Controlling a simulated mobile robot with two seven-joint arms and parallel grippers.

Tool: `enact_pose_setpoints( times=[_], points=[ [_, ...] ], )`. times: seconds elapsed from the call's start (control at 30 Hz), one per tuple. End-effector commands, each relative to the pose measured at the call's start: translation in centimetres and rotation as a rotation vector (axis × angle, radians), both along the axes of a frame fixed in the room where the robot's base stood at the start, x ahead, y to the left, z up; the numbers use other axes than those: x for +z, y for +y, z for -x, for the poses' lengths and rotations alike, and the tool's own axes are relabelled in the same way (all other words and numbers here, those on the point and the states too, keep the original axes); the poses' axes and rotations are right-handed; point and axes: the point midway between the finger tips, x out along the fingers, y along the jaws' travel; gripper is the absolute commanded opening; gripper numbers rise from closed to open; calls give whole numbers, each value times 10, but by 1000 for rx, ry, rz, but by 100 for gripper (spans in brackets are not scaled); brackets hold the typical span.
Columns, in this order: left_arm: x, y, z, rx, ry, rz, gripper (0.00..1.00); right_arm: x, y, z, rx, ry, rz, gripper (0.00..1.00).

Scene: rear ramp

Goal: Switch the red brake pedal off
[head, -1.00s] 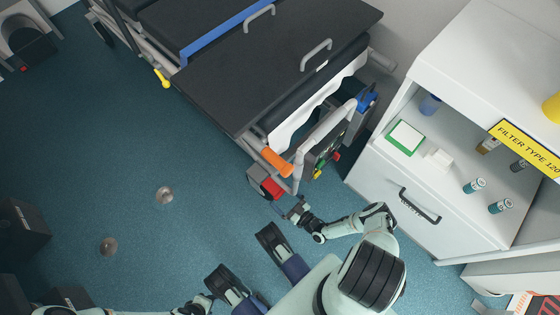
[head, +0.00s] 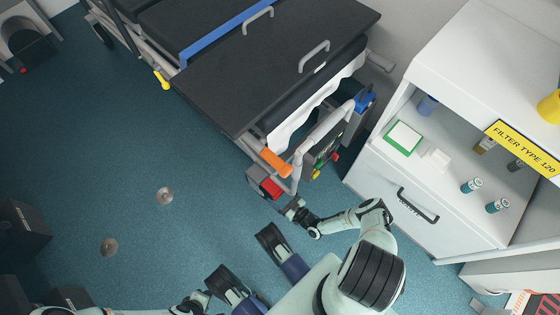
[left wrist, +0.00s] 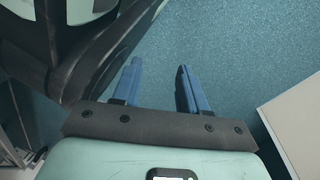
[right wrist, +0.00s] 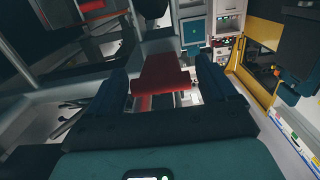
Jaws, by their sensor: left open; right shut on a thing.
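The red brake pedal (head: 270,189) sits in a grey housing at the lower corner of the stretcher, below its orange handle. It also shows in the right wrist view (right wrist: 162,75) as a broad red plate between the two fingers. My right gripper (head: 286,203) is at the pedal's right side and shut on it; the exact contact is small and dark. My left gripper (left wrist: 160,86) is open and empty, with both blue fingers apart above the floor. In the head view the left arm is at the bottom edge, away from the pedal.
The stretcher (head: 250,75) with its dark top fills the upper middle. A white cabinet (head: 400,175) with a drawer and shelf stands close on the right. Dark boxes (head: 22,235) stand at the left edge. Blue floor (head: 120,170) is clear on the left, apart from two small metal discs.

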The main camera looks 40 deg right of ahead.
Motion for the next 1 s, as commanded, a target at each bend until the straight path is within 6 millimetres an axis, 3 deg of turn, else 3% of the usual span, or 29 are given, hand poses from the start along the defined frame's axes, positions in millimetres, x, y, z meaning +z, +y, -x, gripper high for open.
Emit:
enact_pose_setpoints(
  times=[0.03, 0.2, 0.57, 0.6, 0.87, 1.0],
  points=[
    [12, -2, -11, -4, -37, -2, 43, 6, 0, 0, 2, 22, 3, 30],
    [29, -5, -32, -8, -109, -4, 43, 8, 0, 0, 1, 68, 7, 30],
    [30, -5, -36, -8, -122, -6, 43, 7, -1, 0, 0, 76, 9, 30],
    [30, -5, -36, -8, -122, -6, 43, 7, -1, 0, 0, 76, 9, 98],
    [30, -5, -36, -8, -121, -6, 43, 7, -1, 1, 0, 76, 8, 100],
    [35, -6, -40, -8, -134, -7, 43, 9, -2, 12, -1, 77, 8, 100]
  ],
)
